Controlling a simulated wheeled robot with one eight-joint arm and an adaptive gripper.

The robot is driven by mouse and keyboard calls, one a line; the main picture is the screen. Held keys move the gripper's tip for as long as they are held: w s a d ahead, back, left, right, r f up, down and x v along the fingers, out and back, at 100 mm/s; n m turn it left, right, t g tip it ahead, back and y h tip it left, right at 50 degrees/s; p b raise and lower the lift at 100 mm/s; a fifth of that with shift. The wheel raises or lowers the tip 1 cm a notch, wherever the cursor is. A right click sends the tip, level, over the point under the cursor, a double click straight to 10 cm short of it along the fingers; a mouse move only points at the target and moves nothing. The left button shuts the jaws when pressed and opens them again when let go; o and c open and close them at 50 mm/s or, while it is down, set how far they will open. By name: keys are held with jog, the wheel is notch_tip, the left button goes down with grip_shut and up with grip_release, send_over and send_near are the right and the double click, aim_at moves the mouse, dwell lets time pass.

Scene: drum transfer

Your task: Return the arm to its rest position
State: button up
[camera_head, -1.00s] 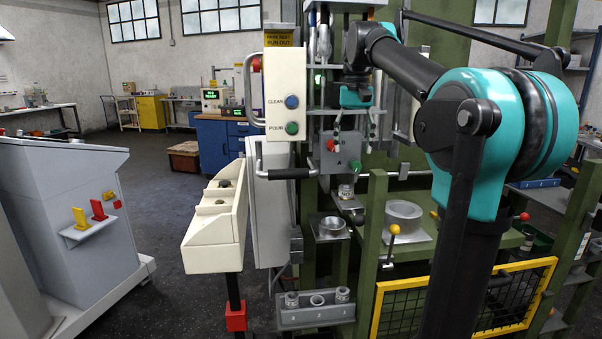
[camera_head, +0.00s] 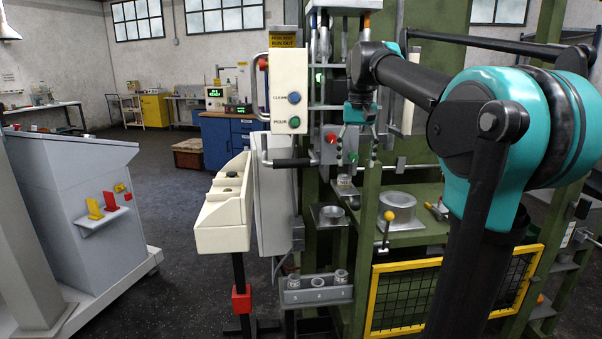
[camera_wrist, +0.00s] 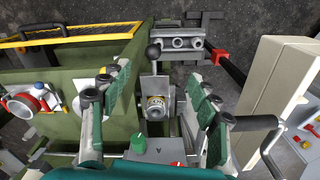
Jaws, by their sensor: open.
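My arm, with teal joints, reaches from the right of the head view toward the green machine frame (camera_head: 367,240). My gripper (camera_head: 357,160) points down in front of the frame, below the hanging tools. Its two fingers are apart. In the wrist view my gripper (camera_wrist: 158,125) shows its green finger pads on both sides, with nothing held between them. A small metal cup with a label (camera_wrist: 155,108) sits below, seen through the gap between the fingers. It also shows in the head view (camera_head: 345,187), just under the fingers.
The control panel (camera_head: 288,95) with CLEAN and POUR buttons and a black-gripped handle (camera_head: 290,163) stand close left of my gripper. A yellow-edged mesh guard (camera_head: 455,292) is low at right. Open floor lies further left.

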jog(key=s+d+f+t, duration=0.1)
jog(key=s+f, duration=0.3)
jog(key=f, duration=0.6)
jog(key=s+d+f+t, duration=0.1)
jog(key=s+f, duration=0.2)
jog(key=f, duration=0.8)
jog(key=s+d+f+n+t, duration=0.1)
jog(key=s+f, duration=1.3)
jog(key=f, duration=0.2)
jog(key=shift+s+d+f+t, duration=0.15)
jog(key=shift+s+d+t, duration=0.15)
jog(key=shift+d+t, duration=0.1)
